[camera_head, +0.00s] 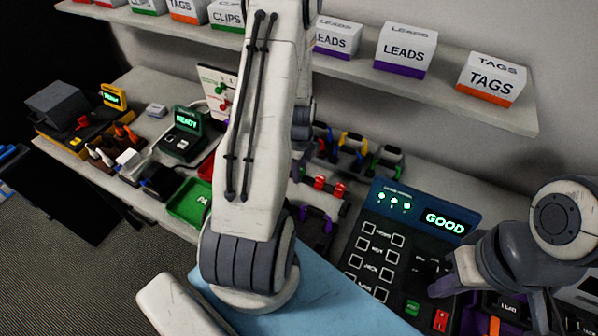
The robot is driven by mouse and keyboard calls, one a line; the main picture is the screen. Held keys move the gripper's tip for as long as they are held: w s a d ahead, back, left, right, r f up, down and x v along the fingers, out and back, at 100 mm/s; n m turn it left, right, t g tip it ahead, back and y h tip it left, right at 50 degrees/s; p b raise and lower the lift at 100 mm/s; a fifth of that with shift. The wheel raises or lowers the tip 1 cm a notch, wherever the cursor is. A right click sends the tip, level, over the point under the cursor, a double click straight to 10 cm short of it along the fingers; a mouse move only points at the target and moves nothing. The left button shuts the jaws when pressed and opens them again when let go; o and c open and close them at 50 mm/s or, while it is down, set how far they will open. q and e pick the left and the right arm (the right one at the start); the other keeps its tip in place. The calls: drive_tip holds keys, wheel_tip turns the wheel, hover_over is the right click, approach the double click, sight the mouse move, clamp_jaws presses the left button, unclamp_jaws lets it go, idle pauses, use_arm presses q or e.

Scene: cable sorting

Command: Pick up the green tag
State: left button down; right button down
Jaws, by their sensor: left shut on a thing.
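I cannot make out a green tag for certain. A green tray (184,213) with a pale mark in it lies left of my left arm, which partly covers that area. My left arm fills the middle of the view; its gripper is hidden or out of frame, so what it holds does not show. My right arm enters at the right. Its gripper (450,284) is low over the right edge of the dark panel marked GOOD (376,237), and its fingers are too unclear to judge.
A shelf (455,105) above the bench carries boxes, including LEADS (405,50) and TAGS (491,80). A READY device (183,137) and dark bins (160,183) stand at left. A rack of coloured cables (352,150) and red pieces (329,187) lie behind the panel. A blue mat (335,300) is in front.

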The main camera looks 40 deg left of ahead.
use_arm(q)
drive_tip(key=shift+r+b, duration=0.4)
drive_tip(key=shift+r, duration=0.45)
wheel_tip(320, 180, up, 2)
drive_tip(key=shift+r+b, duration=0.25)
drive_tip(key=shift+b, duration=0.2)
drive_tip(key=d+r, duration=1)
drive_tip(key=d, duration=0.1)
drive_tip(key=shift+w+d+p, duration=0.2)
drive_tip(key=shift+d+p, duration=0.1)
drive_tip(key=shift+p, duration=0.05)
drive_tip(key=shift+f, duration=0.15)
